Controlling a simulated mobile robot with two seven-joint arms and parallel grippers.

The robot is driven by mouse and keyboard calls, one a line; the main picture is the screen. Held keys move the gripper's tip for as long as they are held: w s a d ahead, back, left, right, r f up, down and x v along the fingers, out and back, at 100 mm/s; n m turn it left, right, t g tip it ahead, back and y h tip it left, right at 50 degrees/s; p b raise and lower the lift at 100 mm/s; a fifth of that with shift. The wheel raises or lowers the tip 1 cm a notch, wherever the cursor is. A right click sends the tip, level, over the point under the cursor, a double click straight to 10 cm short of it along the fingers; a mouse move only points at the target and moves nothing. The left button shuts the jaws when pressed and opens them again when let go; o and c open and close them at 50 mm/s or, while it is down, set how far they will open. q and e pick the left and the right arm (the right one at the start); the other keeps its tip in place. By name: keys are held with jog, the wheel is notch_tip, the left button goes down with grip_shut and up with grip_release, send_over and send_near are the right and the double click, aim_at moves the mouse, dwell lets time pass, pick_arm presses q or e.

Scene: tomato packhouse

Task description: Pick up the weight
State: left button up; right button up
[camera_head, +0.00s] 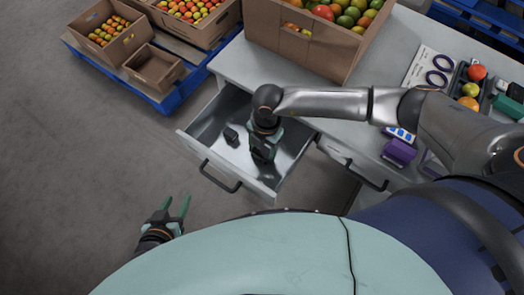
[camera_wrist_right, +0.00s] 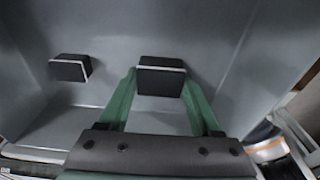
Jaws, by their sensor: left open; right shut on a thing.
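An open grey metal drawer (camera_head: 205,130) holds two dark block-shaped weights with pale edges. My right gripper (camera_head: 262,155) reaches down into the drawer and hides the weight there in the head view. In the right wrist view, my right gripper (camera_wrist_right: 160,92) has its green fingers shut on one weight (camera_wrist_right: 161,77), one finger on each side. The other weight (camera_head: 231,135) lies apart on the drawer floor to the left; it also shows in the wrist view (camera_wrist_right: 70,68). My left gripper (camera_head: 176,203) is open and empty above the floor, outside the drawer.
The drawer walls stand close around my right gripper, with a dark front handle (camera_head: 221,178). The grey worktop (camera_head: 240,62) carries a cardboard box (camera_head: 300,45) of tomatoes, a purple object (camera_head: 399,152) and tape rolls (camera_head: 437,78). Cartons stand on a blue pallet (camera_head: 170,104).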

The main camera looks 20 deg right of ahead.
grip_shut()
jog(key=shift+r, duration=0.15)
dwell(0.4)
